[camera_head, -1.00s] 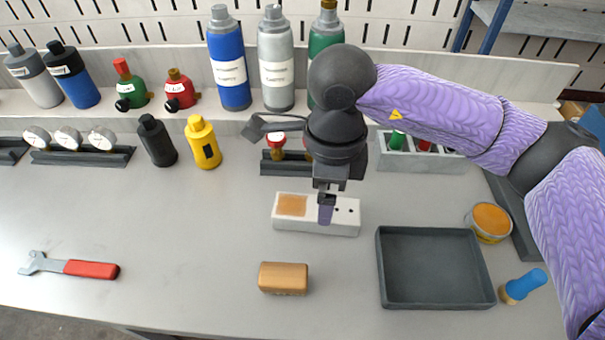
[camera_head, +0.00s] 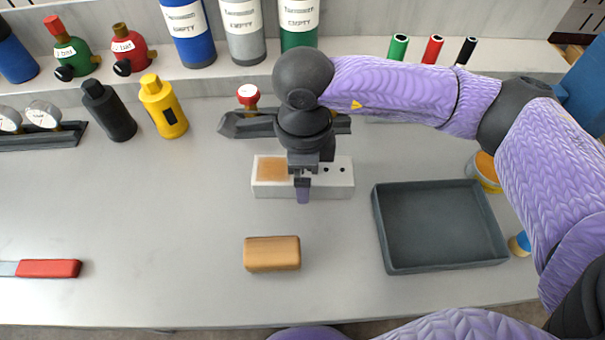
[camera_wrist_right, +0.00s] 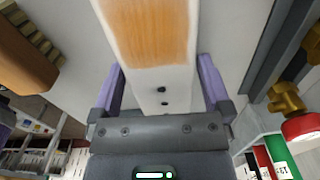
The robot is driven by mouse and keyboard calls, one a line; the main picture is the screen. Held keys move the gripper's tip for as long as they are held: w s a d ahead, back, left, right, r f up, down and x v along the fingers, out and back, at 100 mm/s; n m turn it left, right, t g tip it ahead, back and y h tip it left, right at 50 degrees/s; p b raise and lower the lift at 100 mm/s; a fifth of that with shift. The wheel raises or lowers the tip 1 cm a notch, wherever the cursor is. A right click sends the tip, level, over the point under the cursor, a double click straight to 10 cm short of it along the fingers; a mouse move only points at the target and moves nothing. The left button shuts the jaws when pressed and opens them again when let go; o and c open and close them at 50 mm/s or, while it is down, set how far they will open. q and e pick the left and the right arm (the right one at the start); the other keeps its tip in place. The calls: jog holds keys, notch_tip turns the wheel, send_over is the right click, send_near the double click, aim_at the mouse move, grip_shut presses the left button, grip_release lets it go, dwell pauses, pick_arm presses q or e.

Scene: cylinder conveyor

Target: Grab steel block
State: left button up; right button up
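The block (camera_head: 262,188) is pale, with a tan patch on top and small dark holes at its right end. It lies on the table in the head view. My right gripper (camera_head: 302,192) is at the block's middle, with one purple finger in front of its near side. In the right wrist view, the block (camera_wrist_right: 150,80) runs between the two spread fingers of the gripper (camera_wrist_right: 160,75), one on each side. I cannot tell whether either finger touches it. My left gripper is not in view.
A tan wooden-looking block (camera_head: 272,254) lies nearer the front edge. An empty dark tray (camera_head: 385,255) is to the right. Behind are a yellow bottle (camera_head: 165,108), a black bottle (camera_head: 110,112) and a dark rack (camera_head: 245,126) with a red-topped fitting. The table's left middle is clear.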

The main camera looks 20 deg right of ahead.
jog(key=shift+r, duration=0.1)
grip_shut()
